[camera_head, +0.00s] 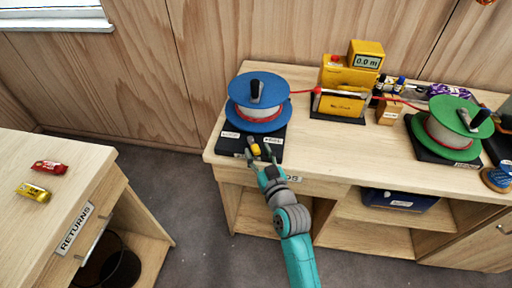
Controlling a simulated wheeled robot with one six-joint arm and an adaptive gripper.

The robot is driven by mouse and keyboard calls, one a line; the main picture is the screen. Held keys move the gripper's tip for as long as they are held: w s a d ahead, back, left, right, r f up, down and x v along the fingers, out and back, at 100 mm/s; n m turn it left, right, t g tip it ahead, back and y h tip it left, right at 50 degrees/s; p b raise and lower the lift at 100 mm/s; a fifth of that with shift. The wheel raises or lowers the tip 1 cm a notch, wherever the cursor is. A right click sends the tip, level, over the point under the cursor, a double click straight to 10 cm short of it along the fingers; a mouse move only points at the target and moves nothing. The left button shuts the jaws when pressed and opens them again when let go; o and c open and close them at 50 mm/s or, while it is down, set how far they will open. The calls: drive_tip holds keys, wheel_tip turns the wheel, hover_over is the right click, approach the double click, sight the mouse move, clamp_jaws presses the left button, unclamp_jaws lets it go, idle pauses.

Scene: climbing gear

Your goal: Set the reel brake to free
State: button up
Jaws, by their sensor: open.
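The blue reel (262,126) with red line and a dark crank handle stands on a black base (236,147) at the left end of the bench. A small yellow knob (255,149), apparently the brake lever's end, sits at the front of this base. Small white labels (230,134) lie on the base; their words are too small to read. My gripper (260,153) is open at the base's front edge, its fingers either side of the yellow knob. I cannot tell whether they touch it. The lever's lower part is hidden.
A yellow line meter (345,76) reading 0.0 m stands mid-bench, with red line running through it to a green reel (462,112). The returns table (90,160) at left holds red and yellow wrapped bars. Open floor (195,210) lies between the table and bench.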

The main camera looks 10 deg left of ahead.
drive_tip(key=shift+x, duration=1.25)
drive_tip(key=shift+c, duration=0.2)
clamp_jaws()
drive_tip(key=shift+w+d+f+g, duration=0.1)
drive_tip(key=shift+d+g, duration=0.05)
drive_tip(key=shift+g, duration=0.15)
drive_tip(key=shift+n+y, duration=0.3)
drive_tip(key=shift+w+d+n+g+y, duration=0.15)
drive_tip(key=shift+d+n+g+y, duration=0.05)
drive_tip(key=shift+n+g+y, duration=0.45)
drive_tip(key=shift+w+d+n+g+y, duration=0.1)
drive_tip(key=shift+d+n+g+y, duration=0.1)
drive_tip(key=shift+n+g+y, duration=0.4)
drive_tip(key=shift+y, duration=0.35)
